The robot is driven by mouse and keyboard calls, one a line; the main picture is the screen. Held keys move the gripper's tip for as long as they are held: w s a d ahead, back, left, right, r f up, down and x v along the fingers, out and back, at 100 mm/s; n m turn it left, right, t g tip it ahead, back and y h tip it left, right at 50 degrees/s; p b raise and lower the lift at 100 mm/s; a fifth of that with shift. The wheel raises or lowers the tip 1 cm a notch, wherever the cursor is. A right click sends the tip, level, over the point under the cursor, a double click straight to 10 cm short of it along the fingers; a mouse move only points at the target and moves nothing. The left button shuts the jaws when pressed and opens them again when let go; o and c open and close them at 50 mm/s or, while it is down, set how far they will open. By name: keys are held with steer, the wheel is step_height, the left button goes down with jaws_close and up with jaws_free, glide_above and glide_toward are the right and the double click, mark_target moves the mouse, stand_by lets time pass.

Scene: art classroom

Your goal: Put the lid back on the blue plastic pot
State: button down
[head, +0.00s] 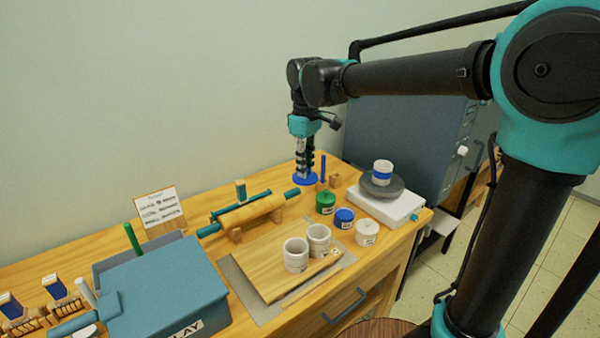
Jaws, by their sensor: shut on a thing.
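My gripper (305,167) points down over the back of the wooden table and is shut on a blue lid (306,180). The lid is a flat blue disc, roughly level, at the fingertips. The blue plastic pot (344,219) stands upright on the table, in front and to the right of the lid, apart from it. The pot has a pale label on its side. Whether the lid touches anything below is hard to tell from this angle.
A green pot (325,203) stands between the lid and the blue pot. A white pot (367,234) stands to the right. A thin blue upright rod (322,168) is close beside my gripper. A potter's wheel (382,205) is at right; a rolling pin (249,214) lies left.

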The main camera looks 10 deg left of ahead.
steer(key=w+d+f, duration=0.8)
steer(key=d+f, duration=0.2)
steer(key=d, duration=0.2)
steer(key=shift+s+f, duration=0.15)
steer(key=shift+f, duration=2.9)
steer(key=shift+f, duration=0.2)
steer(key=c, duration=1.4)
jaws_free()
steer(key=shift+o, duration=0.5)
steer(key=o, duration=0.4)
